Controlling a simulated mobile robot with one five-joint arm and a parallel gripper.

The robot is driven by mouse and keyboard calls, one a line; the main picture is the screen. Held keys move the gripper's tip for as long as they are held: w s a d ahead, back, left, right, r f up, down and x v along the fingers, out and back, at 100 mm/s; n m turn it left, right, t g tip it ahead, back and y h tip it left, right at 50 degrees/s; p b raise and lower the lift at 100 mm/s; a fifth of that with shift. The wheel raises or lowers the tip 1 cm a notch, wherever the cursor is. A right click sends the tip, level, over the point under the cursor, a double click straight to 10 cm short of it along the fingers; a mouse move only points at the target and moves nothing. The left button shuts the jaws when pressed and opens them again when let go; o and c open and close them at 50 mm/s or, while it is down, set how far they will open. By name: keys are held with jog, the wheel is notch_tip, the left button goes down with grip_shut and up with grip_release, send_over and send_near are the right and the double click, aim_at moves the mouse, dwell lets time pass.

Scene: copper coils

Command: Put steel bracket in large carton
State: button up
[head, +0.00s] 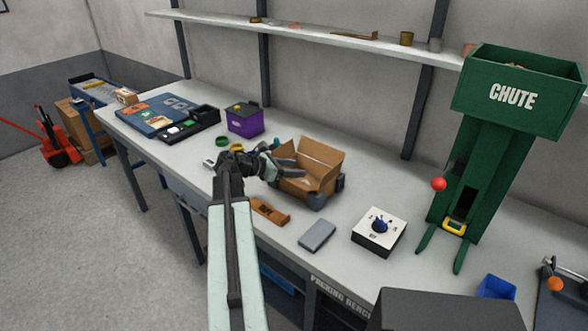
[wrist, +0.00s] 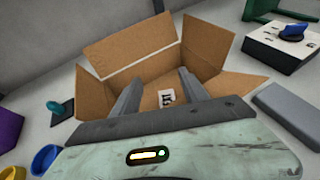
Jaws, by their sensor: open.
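The large carton (head: 322,160) stands on the bench with its flaps spread open. It also shows in the wrist view (wrist: 130,50), where a small white patch with dark marks (wrist: 167,97) shows inside; I cannot tell whether it is a label or an object. My gripper (head: 298,168) is over the carton, with its fingers apart and nothing seen between them. In the wrist view the fingers (wrist: 158,86) point into the carton. I cannot clearly identify the steel bracket; part of the carton floor is hidden by my gripper.
A grey block (head: 317,236), a brown piece (head: 270,210) and a dial box (head: 379,231) lie in front of the carton. A purple box (head: 244,119) stands behind left. The green chute (head: 490,140) rises at the right. A shelf (head: 330,37) runs above.

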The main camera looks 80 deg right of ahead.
jog(key=shift+r+p, duration=0.3)
jog(key=shift+r, duration=0.05)
jog(key=p+v, duration=0.5)
jog(key=v, duration=0.7)
jog(key=shift+r, duration=0.35)
